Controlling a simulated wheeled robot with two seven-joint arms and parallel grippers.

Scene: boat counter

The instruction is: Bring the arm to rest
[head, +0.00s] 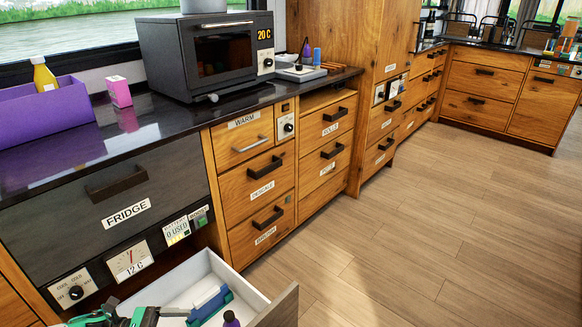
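A teal and black part, apparently my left gripper (128,316), shows at the bottom edge, at the near left side of an open drawer (188,272). Most of it is cut off by the picture's edge. I cannot tell whether its fingers are open or shut, or whether it touches the drawer. My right gripper is not in view.
The open drawer has white walls and holds a blue object (210,305) and a purple-topped object (231,319). The dark counter (145,125) carries a microwave (205,55), a purple bin (45,110) and a pink box (118,91). The wooden floor (430,220) is clear at right.

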